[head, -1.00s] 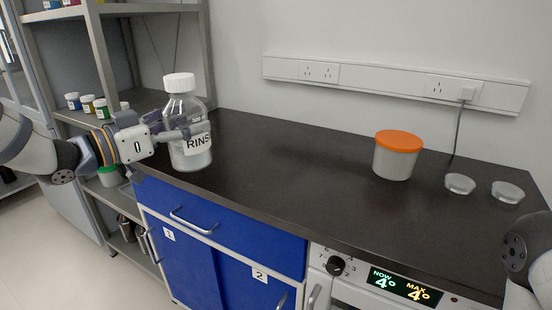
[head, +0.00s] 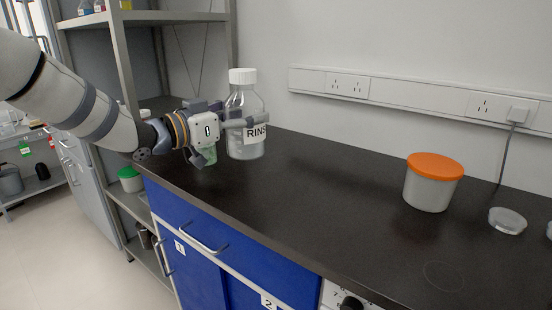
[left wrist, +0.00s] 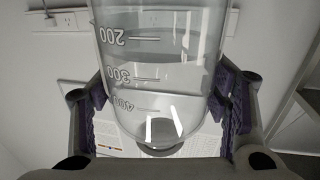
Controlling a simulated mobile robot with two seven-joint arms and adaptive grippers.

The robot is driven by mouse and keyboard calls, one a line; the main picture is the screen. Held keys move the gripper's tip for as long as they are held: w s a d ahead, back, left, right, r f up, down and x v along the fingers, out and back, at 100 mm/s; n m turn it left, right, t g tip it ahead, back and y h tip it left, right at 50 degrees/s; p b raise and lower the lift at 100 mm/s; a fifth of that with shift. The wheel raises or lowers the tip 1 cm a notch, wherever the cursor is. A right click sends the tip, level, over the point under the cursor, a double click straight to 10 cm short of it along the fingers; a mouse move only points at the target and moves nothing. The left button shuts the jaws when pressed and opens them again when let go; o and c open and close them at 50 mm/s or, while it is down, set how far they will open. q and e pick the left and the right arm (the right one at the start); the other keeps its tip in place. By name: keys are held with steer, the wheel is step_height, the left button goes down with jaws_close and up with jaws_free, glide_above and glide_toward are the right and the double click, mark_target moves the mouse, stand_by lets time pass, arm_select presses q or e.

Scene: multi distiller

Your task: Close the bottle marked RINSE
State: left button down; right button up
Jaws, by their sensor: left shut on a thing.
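A clear glass bottle (head: 245,147) labelled RINSE stands upright over the far left part of the dark counter. I cannot tell whether its base touches the counter. A white cap (head: 243,76) sits on its neck; how tightly is not visible. My left gripper (head: 249,122) is shut around the bottle's body from the left, below the cap. In the left wrist view the bottle (left wrist: 160,75) fills the space between the purple-padded fingers of the left gripper (left wrist: 163,108), with upside-down volume marks and no cap in sight. My right gripper is out of view.
A tub with an orange lid (head: 434,181) and a small clear dish (head: 507,221) stand on the right of the counter (head: 310,210). The middle of the counter is clear. A metal shelf (head: 120,60) stands at the left, and a wall socket strip (head: 420,97) runs behind.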

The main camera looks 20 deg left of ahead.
arm_select(q)
steer(key=w+d+f+b, duration=0.1)
steer(key=w+d+f, duration=0.3)
steer(key=w+f, duration=0.1)
steer(key=shift+f, duration=0.3)
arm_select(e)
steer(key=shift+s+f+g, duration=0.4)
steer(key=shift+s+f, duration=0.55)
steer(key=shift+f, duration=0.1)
arm_select(q)
steer(key=shift+w, duration=0.1)
steer(key=shift+w+d+f+b, duration=0.15)
steer(key=shift+f+b, duration=0.1)
steer(key=shift+f, duration=0.75)
steer(key=shift+w+d+f+b, duration=0.15)
steer(key=shift+f+b, duration=0.05)
steer(key=shift+f, duration=0.8)
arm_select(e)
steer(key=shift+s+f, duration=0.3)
arm_select(q)
steer(key=shift+f, duration=0.2)
steer(key=shift+c, duration=1.3)
jaws_free()
